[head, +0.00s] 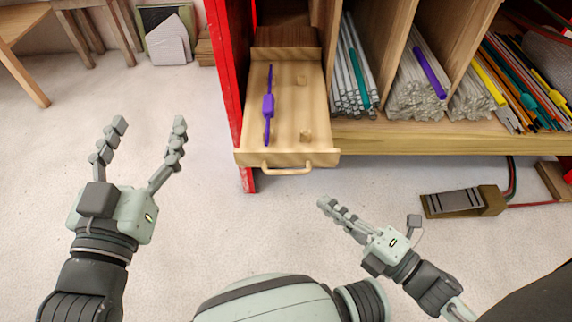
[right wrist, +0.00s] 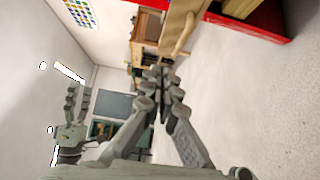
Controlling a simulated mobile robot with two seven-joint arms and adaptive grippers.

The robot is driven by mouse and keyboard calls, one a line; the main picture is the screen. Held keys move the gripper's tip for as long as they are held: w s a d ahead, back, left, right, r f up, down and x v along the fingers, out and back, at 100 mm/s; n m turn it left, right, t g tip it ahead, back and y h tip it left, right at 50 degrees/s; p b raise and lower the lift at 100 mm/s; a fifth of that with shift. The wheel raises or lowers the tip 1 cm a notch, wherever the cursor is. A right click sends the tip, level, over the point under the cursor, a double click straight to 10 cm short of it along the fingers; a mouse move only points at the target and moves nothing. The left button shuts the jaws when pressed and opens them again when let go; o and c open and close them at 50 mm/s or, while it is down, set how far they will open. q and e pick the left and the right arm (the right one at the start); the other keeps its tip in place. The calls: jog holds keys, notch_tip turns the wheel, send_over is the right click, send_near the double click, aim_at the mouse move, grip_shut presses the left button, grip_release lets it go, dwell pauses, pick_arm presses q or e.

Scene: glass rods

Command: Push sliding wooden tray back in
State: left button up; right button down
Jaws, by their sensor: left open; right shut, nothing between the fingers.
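The sliding wooden tray (head: 286,112) is pulled out from the lower left bay of a shelf unit in the head view. It has a wooden handle (head: 287,169) on its front. A purple tool-like item (head: 268,104) and small wooden blocks are on it. My left gripper (head: 149,122) is open and empty, left of the tray and apart from it. My right gripper (head: 322,202) is shut and empty, below and a little right of the handle, not touching it. In the right wrist view the right fingertips (right wrist: 158,72) are together, with a wooden part of the unit beyond them.
A red side panel (head: 224,80) borders the tray on the left. Bays with glass rods (head: 415,85) and coloured rods stand to its right. A foot pedal (head: 463,202) with a cable lies on the floor at right. The floor before the tray is clear.

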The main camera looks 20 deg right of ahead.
aim_at(295, 102)
jog(key=x, duration=0.3)
jog(key=d+x, duration=0.1)
jog(key=x, duration=0.3)
jog(key=w+d+x, duration=0.1)
jog(key=x, duration=0.3)
jog(key=shift+w, duration=0.2)
pick_arm(q)
jog(key=shift+s+d+r+t+h, duration=0.15)
jog(key=shift+d+r+t, duration=0.15)
jog(key=shift+r, duration=0.15)
jog(key=shift+s+d+r+t+h, duration=0.15)
jog(key=shift+r+t, duration=0.15)
jog(key=shift+r, duration=0.15)
pick_arm(e)
jog(key=shift+w+d, duration=0.1)
jog(key=shift+w, duration=0.35)
pick_arm(q)
jog(key=shift+w, duration=0.1)
